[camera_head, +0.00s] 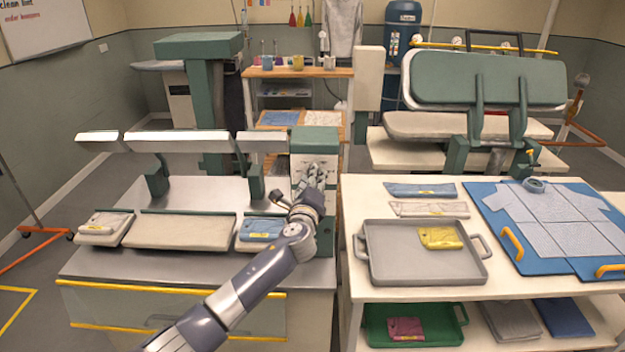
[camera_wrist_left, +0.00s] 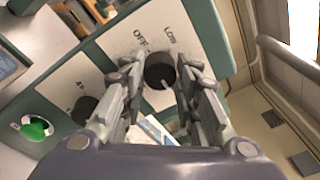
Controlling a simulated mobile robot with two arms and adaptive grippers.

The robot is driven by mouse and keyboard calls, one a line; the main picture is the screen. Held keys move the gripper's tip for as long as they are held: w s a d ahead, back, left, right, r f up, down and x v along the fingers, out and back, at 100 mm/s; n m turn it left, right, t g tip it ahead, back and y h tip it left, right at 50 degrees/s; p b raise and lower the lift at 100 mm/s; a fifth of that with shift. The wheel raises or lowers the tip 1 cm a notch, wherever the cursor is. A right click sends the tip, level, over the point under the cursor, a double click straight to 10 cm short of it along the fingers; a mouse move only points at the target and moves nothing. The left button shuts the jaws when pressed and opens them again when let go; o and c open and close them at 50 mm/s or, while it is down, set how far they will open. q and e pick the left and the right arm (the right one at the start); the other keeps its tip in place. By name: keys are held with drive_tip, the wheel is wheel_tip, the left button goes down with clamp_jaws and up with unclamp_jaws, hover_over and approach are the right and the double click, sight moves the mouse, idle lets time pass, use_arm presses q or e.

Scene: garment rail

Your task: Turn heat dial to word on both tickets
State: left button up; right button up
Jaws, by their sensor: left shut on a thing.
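The heat dial (camera_wrist_left: 160,70) is a black round knob on a white panel, with the words OFF and LOW printed near it in the left wrist view. My left gripper (camera_wrist_left: 162,84) has its fingers on either side of the knob and is shut on it. A pale pointer mark shows on the knob. In the head view my left gripper (camera_head: 314,178) is at the front of the press's control box (camera_head: 313,141) and hides the knob. Yellow tickets lie on the cream folded garment (camera_head: 105,222) and the blue folded garment (camera_head: 260,229); their words are too small to read. My right gripper is not in view.
To the right, a table holds a grey tray (camera_head: 385,270) with a yellow folded cloth (camera_head: 440,232), and a blue board with a shirt (camera_head: 560,222).

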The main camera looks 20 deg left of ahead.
use_arm(q)
drive_tip(key=shift+a+r, duration=0.1)
drive_tip(key=shift+r, duration=0.25)
drive_tip(key=o, duration=0.8)
drive_tip(key=shift+o, duration=1.4)
drive_tip(key=shift+w+f, duration=0.1)
drive_tip(key=shift+f, duration=0.15)
drive_tip(key=s+d, duration=0.2)
drive_tip(key=s, duration=0.9)
drive_tip(key=shift+s, duration=0.4)
